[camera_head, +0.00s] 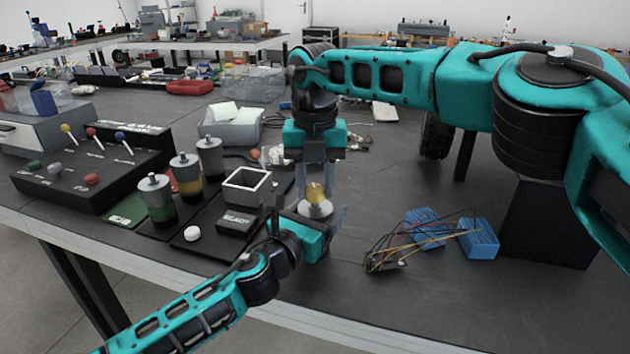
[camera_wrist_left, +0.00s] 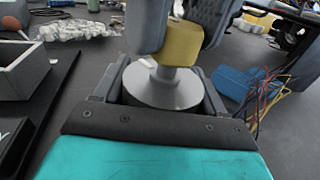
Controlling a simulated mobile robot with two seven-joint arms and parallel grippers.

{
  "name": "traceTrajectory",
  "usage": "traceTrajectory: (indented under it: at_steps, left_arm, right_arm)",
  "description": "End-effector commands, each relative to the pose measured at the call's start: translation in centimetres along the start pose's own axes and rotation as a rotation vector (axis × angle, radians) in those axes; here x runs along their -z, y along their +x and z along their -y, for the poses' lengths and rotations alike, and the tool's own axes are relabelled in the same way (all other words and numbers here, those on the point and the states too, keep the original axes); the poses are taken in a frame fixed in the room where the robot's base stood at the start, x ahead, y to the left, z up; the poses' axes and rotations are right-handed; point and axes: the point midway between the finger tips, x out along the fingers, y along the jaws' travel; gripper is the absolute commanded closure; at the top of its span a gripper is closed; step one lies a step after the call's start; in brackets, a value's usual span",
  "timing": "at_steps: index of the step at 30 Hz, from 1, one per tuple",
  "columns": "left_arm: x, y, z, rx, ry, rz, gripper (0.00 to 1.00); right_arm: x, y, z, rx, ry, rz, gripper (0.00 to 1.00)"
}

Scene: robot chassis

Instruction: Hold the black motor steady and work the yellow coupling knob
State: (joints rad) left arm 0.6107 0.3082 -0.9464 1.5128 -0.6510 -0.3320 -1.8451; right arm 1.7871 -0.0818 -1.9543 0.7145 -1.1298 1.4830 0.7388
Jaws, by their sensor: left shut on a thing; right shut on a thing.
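The motor (camera_head: 316,209) stands upright near the table's front; its round grey top and thin shaft show, and its lower body is mostly hidden. It also shows in the left wrist view (camera_wrist_left: 163,88). The yellow coupling knob (camera_wrist_left: 182,44) sits on top of the shaft and also shows in the head view (camera_head: 316,190). My left gripper (camera_head: 311,214) comes from the front left and is shut around the motor, one finger on each side. My right gripper (camera_head: 315,182) points down from above and is shut on the yellow knob.
A square open-topped holder (camera_head: 246,188) and a block marked READY (camera_head: 236,222) stand just left. Several banded grey cylinders (camera_head: 186,177) stand farther left, beside a black control panel (camera_head: 90,165). Blue blocks (camera_head: 478,239) with loose wires lie to the right.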

Motion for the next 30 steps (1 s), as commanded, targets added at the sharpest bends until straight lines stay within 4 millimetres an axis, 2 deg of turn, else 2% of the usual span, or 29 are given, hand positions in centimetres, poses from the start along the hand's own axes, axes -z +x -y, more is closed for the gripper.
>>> traceTrajectory:
  at_steps: [14,15,22,30]
  left_arm:
    - [0.05,0.0,0.01,0.0,-0.002,-0.001,1.0]
    - [0.05,0.0,0.01,0.0,-0.002,-0.001,1.0]
    - [0.05,0.0,0.02,0.0,-0.002,-0.001,1.0]
    - [0.04,-0.01,0.02,0.0,-0.002,-0.001,1.0]
  right_arm:
    - [0.0,-0.12,-0.07,-0.003,0.011,0.001,0.93]
    - [0.0,-0.12,-0.07,-0.003,0.011,0.001,0.59]
    - [0.0,-0.06,-0.04,-0.001,0.01,0.0,0.37]
    - [-0.01,-0.2,-0.03,-0.001,0.01,0.001,0.37]
